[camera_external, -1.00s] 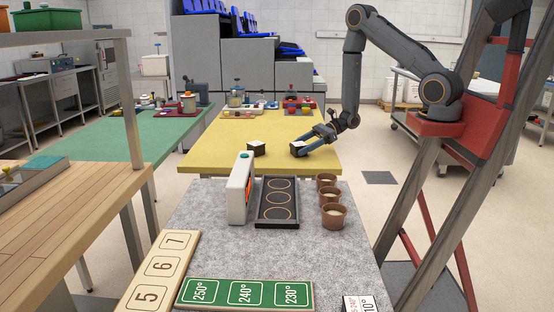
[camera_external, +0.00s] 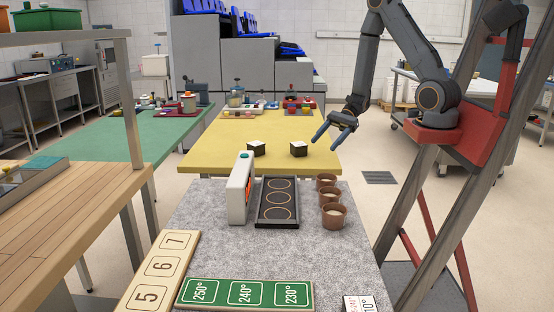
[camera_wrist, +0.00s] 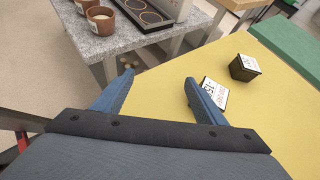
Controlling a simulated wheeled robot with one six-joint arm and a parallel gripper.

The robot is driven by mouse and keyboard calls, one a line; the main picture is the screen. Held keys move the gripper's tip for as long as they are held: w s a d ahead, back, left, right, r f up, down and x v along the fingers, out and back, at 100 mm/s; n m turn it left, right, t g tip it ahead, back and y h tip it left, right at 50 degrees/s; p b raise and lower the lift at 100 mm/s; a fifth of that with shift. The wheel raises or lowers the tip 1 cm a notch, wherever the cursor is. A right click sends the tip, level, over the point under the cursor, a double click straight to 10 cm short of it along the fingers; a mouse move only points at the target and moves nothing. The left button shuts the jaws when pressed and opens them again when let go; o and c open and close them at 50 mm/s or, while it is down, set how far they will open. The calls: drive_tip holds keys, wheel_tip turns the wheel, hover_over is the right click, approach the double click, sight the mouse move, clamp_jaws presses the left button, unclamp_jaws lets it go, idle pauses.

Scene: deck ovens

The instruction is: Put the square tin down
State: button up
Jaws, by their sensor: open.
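Two dark square tins with white tops stand on the yellow table. The right one (camera_external: 298,149) stands near the table's front right, and my gripper (camera_external: 324,146) is just right of it, apart from it. My gripper is open and empty. The other tin (camera_external: 256,149) stands a short way left. In the wrist view, the nearer tin (camera_wrist: 216,92) shows its white printed top, partly hidden by the right finger of my gripper (camera_wrist: 160,77). The farther tin (camera_wrist: 244,68) stands beyond it, clear of the fingers.
The yellow table (camera_external: 220,135) has free room around the tins. In front, a grey speckled counter (camera_external: 200,240) holds a black tray with rings (camera_external: 278,217), a white box (camera_external: 238,190) and brown cups (camera_external: 334,217). Jars and small items stand at the yellow table's back.

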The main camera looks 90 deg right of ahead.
drive_tip(key=s+a+n+g, duration=0.1)
drive_tip(key=a+n, duration=0.1)
drive_tip(key=s+a+n+g, duration=0.1)
drive_tip(key=a+n+g, duration=0.1)
drive_tip(key=a, duration=0.1)
drive_tip(key=s+a+n+g, duration=0.1)
drive_tip(key=a+n+g, duration=0.1)
drive_tip(key=a, duration=0.1)
drive_tip(key=shift+s+a+r+n+y, duration=0.1)
drive_tip(key=shift+r+n+y, duration=0.1)
drive_tip(key=shift+n+y, duration=0.1)
drive_tip(key=s+a+n+g+h, duration=0.4)
drive_tip(key=n+g, duration=0.1)
drive_tip(key=n, duration=0.4)
drive_tip(key=w+r+n+h, duration=0.1)
drive_tip(key=n, duration=0.2)
drive_tip(key=w+a+r+n+t+h, duration=0.1)
drive_tip(key=n+h, duration=0.1)
drive_tip(key=n, duration=0.2)
drive_tip(key=w+r+n+t+h, duration=0.1)
drive_tip(key=r+n+h, duration=0.1)
drive_tip(key=n, duration=0.1)
drive_tip(key=shift+w+a+n, duration=0.2)
drive_tip(key=shift+a+n, duration=0.1)
